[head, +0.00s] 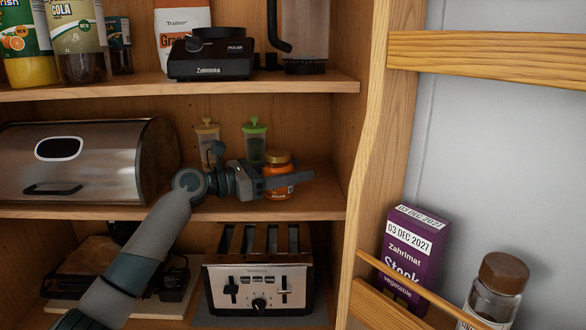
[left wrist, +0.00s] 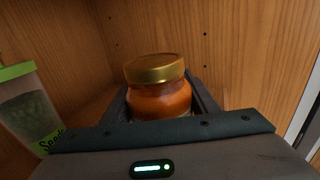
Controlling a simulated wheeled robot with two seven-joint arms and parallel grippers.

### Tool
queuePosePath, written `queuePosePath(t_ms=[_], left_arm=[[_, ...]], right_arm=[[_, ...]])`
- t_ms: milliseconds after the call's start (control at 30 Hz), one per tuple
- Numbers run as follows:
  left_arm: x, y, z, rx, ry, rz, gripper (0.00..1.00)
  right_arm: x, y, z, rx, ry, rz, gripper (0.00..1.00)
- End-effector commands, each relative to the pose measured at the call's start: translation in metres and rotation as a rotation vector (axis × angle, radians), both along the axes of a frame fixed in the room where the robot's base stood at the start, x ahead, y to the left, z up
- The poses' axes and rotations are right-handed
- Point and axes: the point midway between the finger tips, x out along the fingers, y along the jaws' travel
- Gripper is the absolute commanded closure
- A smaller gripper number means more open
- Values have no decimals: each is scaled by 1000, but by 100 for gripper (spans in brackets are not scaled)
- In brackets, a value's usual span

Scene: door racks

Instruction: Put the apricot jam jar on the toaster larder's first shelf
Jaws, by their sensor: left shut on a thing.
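The apricot jam jar (head: 277,172), orange with a gold lid, stands upright at the right end of the middle shelf (head: 232,208), above the toaster (head: 258,272). In the left wrist view the jar (left wrist: 158,85) sits between the two fingers. My left gripper (head: 288,182) is shut on the jar from the left side. Its base appears at shelf level, but the gripper partly hides it, so I cannot tell whether it touches. The larder's upper shelf (head: 180,87) is above. My right gripper is not in view.
A green-lidded container (head: 254,141) and a tan-lidded one (head: 207,138) stand behind the gripper. A steel bread bin (head: 75,165) fills the shelf's left. The larder's right wall is close to the jar. A door rack holds a purple stock box (head: 410,255) and a brown-lidded jar (head: 495,288).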

Motion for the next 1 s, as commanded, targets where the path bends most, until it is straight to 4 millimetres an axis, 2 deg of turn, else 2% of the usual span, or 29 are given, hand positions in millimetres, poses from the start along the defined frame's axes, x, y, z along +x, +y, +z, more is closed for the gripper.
queuePosePath(t_ms=[167,200,267,667,867,1000], left_arm=[[0,0,0,-3,-1,0,91],[0,0,-2,0,1,0,41],[0,0,-2,0,0,0,27],[0,0,0,1,-2,0,27],[-5,15,-2,1,0,1,27],[-13,34,-3,1,-2,2,27]], right_arm=[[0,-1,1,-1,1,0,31],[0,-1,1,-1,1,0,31],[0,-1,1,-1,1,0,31],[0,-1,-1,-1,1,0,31],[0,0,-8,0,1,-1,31],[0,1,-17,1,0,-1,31]])
